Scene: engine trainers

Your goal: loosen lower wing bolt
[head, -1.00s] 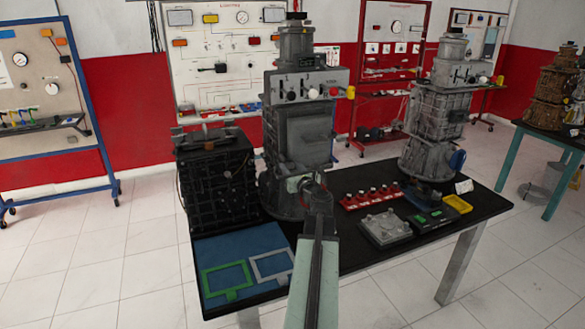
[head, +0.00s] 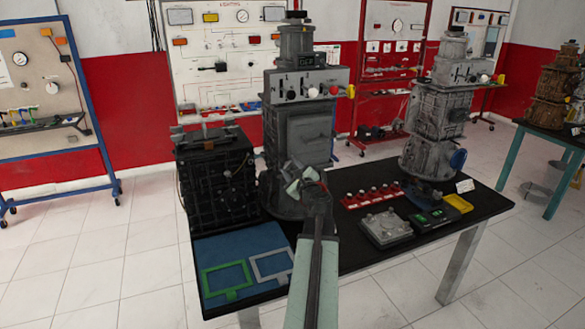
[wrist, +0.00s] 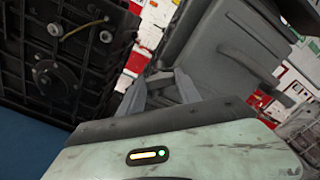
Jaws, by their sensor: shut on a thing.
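The tall grey engine trainer (head: 303,133) stands on the black table, with a lever panel (head: 306,86) on its upper part. My gripper (head: 296,171) is at the trainer's lower front, just above its flared base, and is tilted.
A black ribbed unit (head: 215,178) stands close on the left. A blue mat (head: 215,248) with a green frame (head: 226,281) lies in front. Red-based parts (head: 370,196), a grey plate (head: 387,228) and a second trainer (head: 430,125) are on the right.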

